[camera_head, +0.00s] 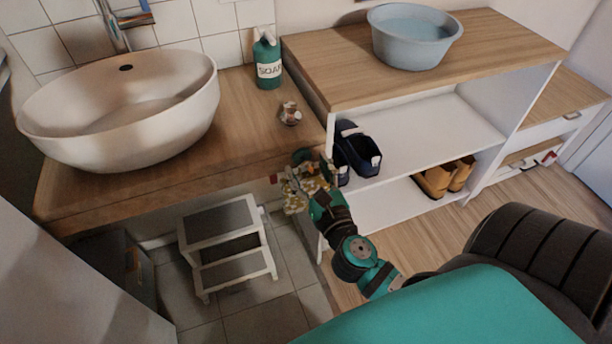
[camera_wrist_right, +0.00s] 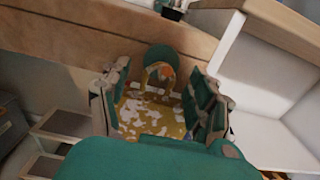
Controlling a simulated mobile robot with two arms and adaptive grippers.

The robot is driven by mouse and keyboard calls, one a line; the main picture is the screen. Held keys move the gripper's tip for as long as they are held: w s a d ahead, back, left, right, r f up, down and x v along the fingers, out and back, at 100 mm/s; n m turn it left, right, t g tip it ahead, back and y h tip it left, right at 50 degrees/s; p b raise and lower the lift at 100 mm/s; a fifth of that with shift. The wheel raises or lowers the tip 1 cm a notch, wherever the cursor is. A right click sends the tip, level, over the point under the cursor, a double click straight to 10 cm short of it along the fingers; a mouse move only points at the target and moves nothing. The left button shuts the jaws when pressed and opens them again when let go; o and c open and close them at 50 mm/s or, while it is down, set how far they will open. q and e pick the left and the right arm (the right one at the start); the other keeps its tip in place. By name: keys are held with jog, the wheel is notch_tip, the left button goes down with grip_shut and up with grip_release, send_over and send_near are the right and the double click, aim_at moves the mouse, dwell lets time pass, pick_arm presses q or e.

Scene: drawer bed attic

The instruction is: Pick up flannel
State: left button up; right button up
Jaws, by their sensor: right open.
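The flannel is a yellow cloth with white patches. In the head view the flannel (camera_head: 296,198) hangs at the front right corner of the wooden counter, partly hidden by my right gripper (camera_head: 308,178). In the right wrist view the flannel (camera_wrist_right: 150,112) lies between the spread fingers of my right gripper (camera_wrist_right: 160,92). The gripper is open, with fingers on the left and right of the cloth; I cannot tell whether they touch it. A rounded green part (camera_wrist_right: 160,56) stands at the cloth's far end. My left gripper is out of view.
The counter (camera_head: 245,125) carries a white basin (camera_head: 120,130), a green soap bottle (camera_head: 268,62) and a small item (camera_head: 290,113). A white shelf unit (camera_head: 440,125) with dark blue shoes (camera_head: 355,150) and tan shoes (camera_head: 440,180) stands right. A step stool (camera_head: 222,218) is below the counter.

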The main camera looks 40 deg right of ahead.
jog(key=shift+w, duration=0.2)
jog(key=c, duration=1.3)
jog(key=shift+o, duration=0.2)
jog(key=shift+r, duration=0.1)
